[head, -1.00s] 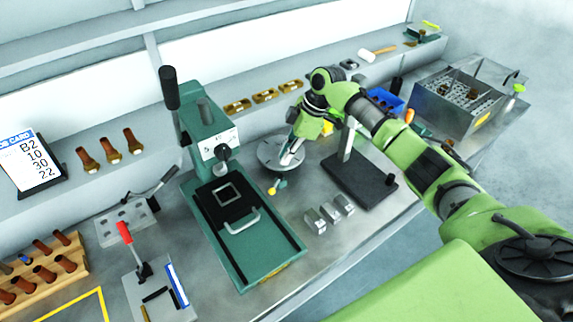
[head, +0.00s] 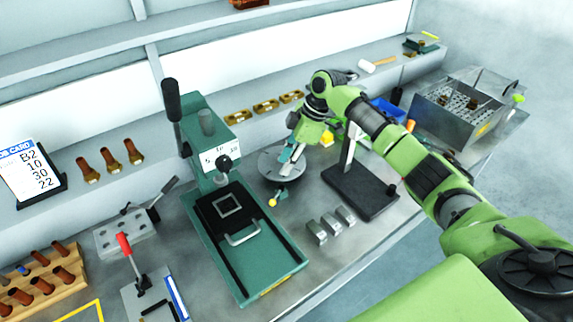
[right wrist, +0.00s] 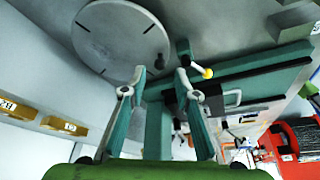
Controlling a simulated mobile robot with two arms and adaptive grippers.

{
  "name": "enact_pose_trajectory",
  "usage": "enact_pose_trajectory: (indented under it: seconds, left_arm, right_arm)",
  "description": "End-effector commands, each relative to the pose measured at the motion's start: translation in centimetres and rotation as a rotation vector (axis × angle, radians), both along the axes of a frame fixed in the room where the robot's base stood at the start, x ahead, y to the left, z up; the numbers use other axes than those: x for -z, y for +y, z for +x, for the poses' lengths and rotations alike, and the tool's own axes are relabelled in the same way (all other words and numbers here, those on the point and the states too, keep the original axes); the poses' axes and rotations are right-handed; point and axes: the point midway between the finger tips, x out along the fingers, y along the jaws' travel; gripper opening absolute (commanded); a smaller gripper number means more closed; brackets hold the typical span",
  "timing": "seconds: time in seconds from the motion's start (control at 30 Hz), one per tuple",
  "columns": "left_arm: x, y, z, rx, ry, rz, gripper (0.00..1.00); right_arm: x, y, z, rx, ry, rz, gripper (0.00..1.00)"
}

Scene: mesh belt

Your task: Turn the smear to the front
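A round grey turntable (head: 268,163) stands on the bench right of the green press. In the right wrist view the turntable (right wrist: 115,35) fills the upper left, with short dark marks near its rim. I cannot make out a smear on it. A small lever with a yellow knob (head: 272,202) sticks out at its front; the knob (right wrist: 207,72) also shows in the right wrist view. My right gripper (head: 287,170) is over the turntable, pointing down. In its wrist view its fingers (right wrist: 160,74) are apart with nothing between them, near the disc's edge. My left gripper is out of view.
The green press (head: 228,215) stands close on the left. A black stand (head: 360,188) is close on the right, and several metal blocks (head: 330,226) lie in front. Brass parts (head: 266,106) sit on the ledge behind. A metal bin (head: 460,108) is at far right.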

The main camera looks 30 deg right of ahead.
Motion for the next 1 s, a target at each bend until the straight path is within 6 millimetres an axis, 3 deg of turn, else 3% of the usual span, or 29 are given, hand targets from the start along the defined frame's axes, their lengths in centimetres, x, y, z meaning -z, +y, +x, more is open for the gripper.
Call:
enact_pose_trajectory:
  seconds: [0.2,0.4,0.77,0.9,1.0]
  left_arm:
    - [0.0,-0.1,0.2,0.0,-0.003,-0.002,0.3]
    - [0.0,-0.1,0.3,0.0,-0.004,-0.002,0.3]
    - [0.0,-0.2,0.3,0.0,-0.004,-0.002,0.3]
    - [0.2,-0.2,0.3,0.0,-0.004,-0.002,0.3]
    - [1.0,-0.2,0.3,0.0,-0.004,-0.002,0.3]
  right_arm:
    - [-4.5,0.0,0.1,-0.002,-0.004,0.0,0.29]
    - [-7.3,0.1,0.1,-0.002,0.0,-0.001,0.29]
    - [-8.1,0.1,0.0,-0.002,0.002,0.0,0.29]
    - [-8.0,0.2,0.1,0.021,0.003,-0.005,0.0]
    - [-7.9,0.4,0.5,0.114,0.013,-0.021,0.0]
